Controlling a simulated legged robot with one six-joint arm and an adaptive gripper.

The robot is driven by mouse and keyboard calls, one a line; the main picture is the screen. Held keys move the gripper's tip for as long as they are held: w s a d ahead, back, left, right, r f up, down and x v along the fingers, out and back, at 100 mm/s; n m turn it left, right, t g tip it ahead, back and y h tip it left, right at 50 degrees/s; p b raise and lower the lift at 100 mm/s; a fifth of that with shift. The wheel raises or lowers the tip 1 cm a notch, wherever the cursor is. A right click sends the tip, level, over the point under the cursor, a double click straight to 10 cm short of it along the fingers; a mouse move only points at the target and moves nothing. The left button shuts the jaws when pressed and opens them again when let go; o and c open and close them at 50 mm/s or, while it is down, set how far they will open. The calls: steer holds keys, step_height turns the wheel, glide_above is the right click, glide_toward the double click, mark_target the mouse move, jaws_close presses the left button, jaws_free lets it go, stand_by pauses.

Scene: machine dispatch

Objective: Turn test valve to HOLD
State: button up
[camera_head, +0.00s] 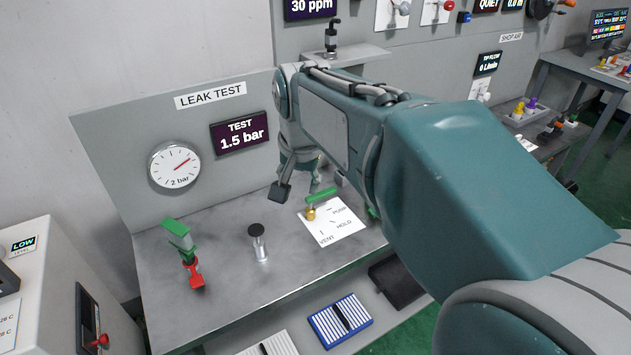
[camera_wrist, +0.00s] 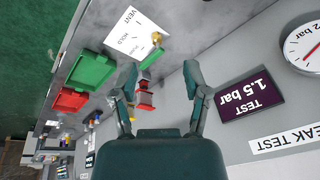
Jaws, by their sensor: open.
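The test valve has a green lever handle (camera_head: 322,194) on a brass stem (camera_head: 311,213). It stands at the edge of a white plate (camera_head: 338,231) marked PUMP, HOLD and VENT. The handle points right, nearest the PUMP side; I cannot tell its exact mark. In the wrist view the handle (camera_wrist: 152,57) and brass stem (camera_wrist: 157,39) lie beyond my left finger, with the plate (camera_wrist: 128,35) beside them. My gripper (camera_head: 300,188) is open and empty, close behind the handle and apart from it. It also shows in the wrist view (camera_wrist: 160,75), fingers wide apart.
The LEAK TEST panel (camera_head: 120,150) carries a gauge (camera_head: 174,167) and a display reading 1.5 bar (camera_head: 239,133). A black-topped post (camera_head: 258,241) and a green-and-red fitting (camera_head: 187,255) stand on the bench. A red block (camera_wrist: 145,96) shows between my fingers in the wrist view.

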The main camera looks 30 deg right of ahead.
steer(key=w+d+f+m+g, duration=0.1)
steer(key=w+d+f+m, duration=0.1)
steer(key=w+d+m, duration=0.35)
steer(key=m+g, duration=0.2)
steer(key=m, duration=0.2)
glide_above(326, 191)
step_height(326, 191, down, 4)
steer(key=shift+y, duration=0.3)
step_height(326, 191, down, 11)
steer(key=shift+r, duration=0.1)
jaws_close()
